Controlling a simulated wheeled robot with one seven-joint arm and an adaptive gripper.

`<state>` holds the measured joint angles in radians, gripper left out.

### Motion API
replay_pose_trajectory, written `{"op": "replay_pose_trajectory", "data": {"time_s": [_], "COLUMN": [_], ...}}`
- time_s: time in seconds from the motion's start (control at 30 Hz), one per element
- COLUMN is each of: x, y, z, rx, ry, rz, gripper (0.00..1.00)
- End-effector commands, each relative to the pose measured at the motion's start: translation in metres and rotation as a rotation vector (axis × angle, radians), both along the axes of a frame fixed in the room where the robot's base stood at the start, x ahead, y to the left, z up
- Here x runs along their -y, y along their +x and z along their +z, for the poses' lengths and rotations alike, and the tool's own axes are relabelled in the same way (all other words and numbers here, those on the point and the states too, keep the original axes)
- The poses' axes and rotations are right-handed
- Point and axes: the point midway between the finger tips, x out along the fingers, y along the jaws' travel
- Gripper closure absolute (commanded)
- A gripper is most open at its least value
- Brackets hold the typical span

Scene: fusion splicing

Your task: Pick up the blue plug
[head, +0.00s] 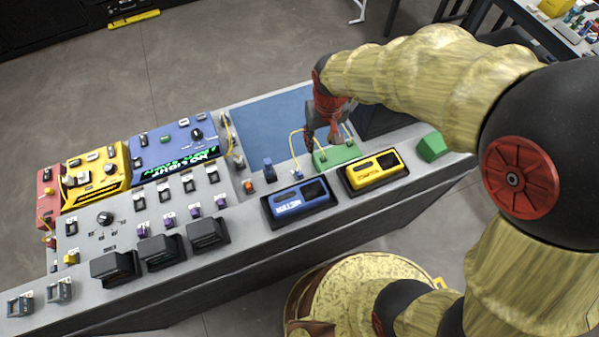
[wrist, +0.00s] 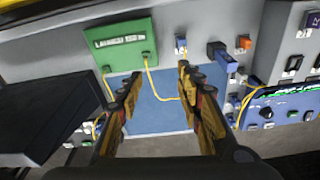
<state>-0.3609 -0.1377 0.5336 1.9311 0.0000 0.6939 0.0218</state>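A small blue plug (wrist: 181,45) with a yellow cable stands on the grey bench in the wrist view, beside the green box (wrist: 126,47). In the head view it is small, at the cable's end (head: 297,171), left of the green box (head: 338,156). I cannot tell which one the task names. My gripper (wrist: 160,75) is open and empty, fingers apart. In the head view my gripper (head: 322,128) is over the bench near the green box.
A blue mat (head: 265,125) lies behind. A blue meter (head: 299,199) and a yellow meter (head: 374,172) stand in front. A yellow cable (wrist: 160,92) loops from the green box across the space between my fingers in the wrist view. A dark box (wrist: 50,107) is at left.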

Motion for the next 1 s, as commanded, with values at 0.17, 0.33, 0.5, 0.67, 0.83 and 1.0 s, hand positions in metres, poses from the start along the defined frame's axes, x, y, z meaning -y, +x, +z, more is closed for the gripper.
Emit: {"op": "replay_pose_trajectory", "data": {"time_s": [0.17, 0.33, 0.5, 0.67, 0.83, 1.0], "x": [-0.041, -0.057, -0.059, -0.059, -0.058, -0.056], "y": [0.0, -0.003, -0.005, -0.004, -0.005, -0.006], "z": [-0.078, -0.113, -0.13, -0.145, -0.159, -0.184], "rx": [-0.078, -0.107, -0.114, -0.112, -0.113, -0.114], "ry": [-0.033, -0.047, -0.05, -0.049, -0.05, -0.05], "rz": [0.076, 0.107, 0.112, 0.111, 0.111, 0.111], "gripper": [0.64, 0.64, 0.64, 0.64, 0.64, 0.64]}}
